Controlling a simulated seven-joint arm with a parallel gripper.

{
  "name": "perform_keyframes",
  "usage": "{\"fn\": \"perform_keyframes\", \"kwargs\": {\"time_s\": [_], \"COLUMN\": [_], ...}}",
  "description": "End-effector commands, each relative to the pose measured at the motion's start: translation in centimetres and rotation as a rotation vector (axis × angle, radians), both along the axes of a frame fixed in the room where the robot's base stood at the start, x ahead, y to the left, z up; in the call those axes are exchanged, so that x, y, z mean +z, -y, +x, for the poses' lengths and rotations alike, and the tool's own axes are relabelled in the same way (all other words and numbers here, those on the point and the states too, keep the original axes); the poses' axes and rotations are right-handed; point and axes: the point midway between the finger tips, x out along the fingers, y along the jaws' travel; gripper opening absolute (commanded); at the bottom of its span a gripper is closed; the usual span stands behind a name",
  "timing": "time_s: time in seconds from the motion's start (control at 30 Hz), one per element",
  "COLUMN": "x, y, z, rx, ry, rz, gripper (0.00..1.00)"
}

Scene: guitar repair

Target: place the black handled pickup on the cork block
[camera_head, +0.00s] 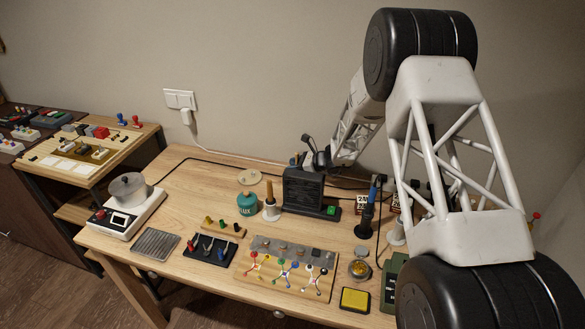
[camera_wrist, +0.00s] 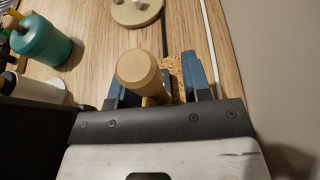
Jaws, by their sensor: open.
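My gripper (camera_wrist: 157,78) is open, with blue fingers on either side of a tan round-topped cylinder (camera_wrist: 137,68). I cannot tell whether they touch it. Speckled brown cork (camera_wrist: 173,67) shows just behind the cylinder, between it and the right finger; most of it is hidden. A small dark patch shows there, too covered to name. In the head view my gripper (camera_head: 311,153) is behind the black box-shaped unit (camera_head: 303,190), which hides what lies there. I cannot pick out the black handled pickup with certainty.
A teal can (camera_head: 247,204) and a wooden handle in a white stand (camera_head: 270,207) stand left of the black unit. A round tan disc (camera_wrist: 137,9) lies farther off. A cable and the wall (camera_wrist: 285,60) are close on the right in the wrist view. Bare wood lies at the desk's left back.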

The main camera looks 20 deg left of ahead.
Motion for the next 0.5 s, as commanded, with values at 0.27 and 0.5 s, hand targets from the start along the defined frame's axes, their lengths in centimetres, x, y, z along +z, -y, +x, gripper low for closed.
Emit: {"fn": "perform_keyframes", "kwargs": {"time_s": [0.27,0.5], "x": [1.2,2.7], "y": [2.9,6.6], "z": [0.0,0.0], "rx": [-0.002,-0.002], "ry": [0.001,0.0], "rz": [0.0,0.0], "gripper": [0.44,0.44]}}
